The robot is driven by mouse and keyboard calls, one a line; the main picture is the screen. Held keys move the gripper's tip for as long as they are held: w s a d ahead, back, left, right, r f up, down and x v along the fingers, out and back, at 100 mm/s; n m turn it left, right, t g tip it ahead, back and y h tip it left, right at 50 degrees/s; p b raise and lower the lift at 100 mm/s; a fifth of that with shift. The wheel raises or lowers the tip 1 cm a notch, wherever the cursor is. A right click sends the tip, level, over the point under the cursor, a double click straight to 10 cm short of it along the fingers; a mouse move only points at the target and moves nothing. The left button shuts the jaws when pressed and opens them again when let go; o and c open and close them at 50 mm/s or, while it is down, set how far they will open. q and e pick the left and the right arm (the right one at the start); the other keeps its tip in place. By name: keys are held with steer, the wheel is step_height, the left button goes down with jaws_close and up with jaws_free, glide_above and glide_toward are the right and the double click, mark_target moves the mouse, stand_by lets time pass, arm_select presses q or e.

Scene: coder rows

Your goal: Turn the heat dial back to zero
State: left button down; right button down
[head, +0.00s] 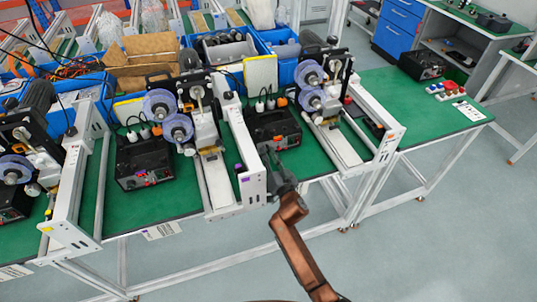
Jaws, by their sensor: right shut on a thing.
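My right arm reaches up from the bottom, and my right gripper (272,160) is at the box's lower left front. It is shut on the heat dial there; the jaws hide the dial, so its setting cannot be read. A similar black box (145,160) with small knobs stands to the left. My left gripper is out of view.
White coder frames stand close on both sides, with end plates at left (252,187) and right (389,142) of my gripper.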

steer(key=n, duration=0.3)
steer(key=shift+p, duration=0.35)
steer(key=shift+n, duration=1.9)
steer(key=c, duration=1.7)
jaws_free()
steer(key=v, duration=1.2)
